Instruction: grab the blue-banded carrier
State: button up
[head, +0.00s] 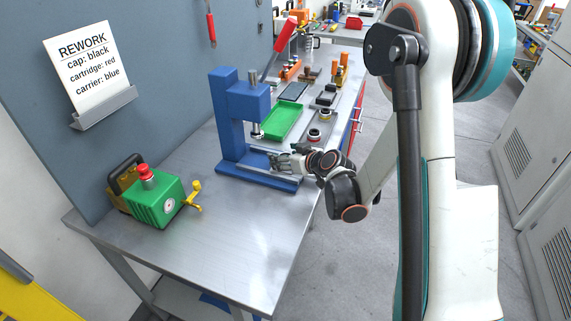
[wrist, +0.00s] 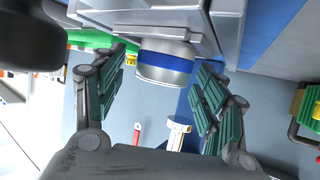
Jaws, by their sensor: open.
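The blue-banded carrier (wrist: 165,66) is a short silver cylinder with a blue ring in the wrist view. It stands out from a grey metal surface of the press. My gripper (wrist: 163,70) is open, with one green-padded finger on each side of the carrier and a visible gap on both sides. In the head view my gripper (head: 278,161) reaches in low at the blue press (head: 227,125), just above its base. I cannot make out the carrier in the head view.
A green pump-like unit with a red knob (head: 152,199) stands on the metal bench at left. A green tray (head: 280,121) and dark trays lie behind the press. The press's red-handled lever (head: 285,36) rises above. The front of the bench (head: 215,250) is clear.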

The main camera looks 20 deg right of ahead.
jog(key=c, duration=1.4)
jog(key=shift+o, duration=0.2)
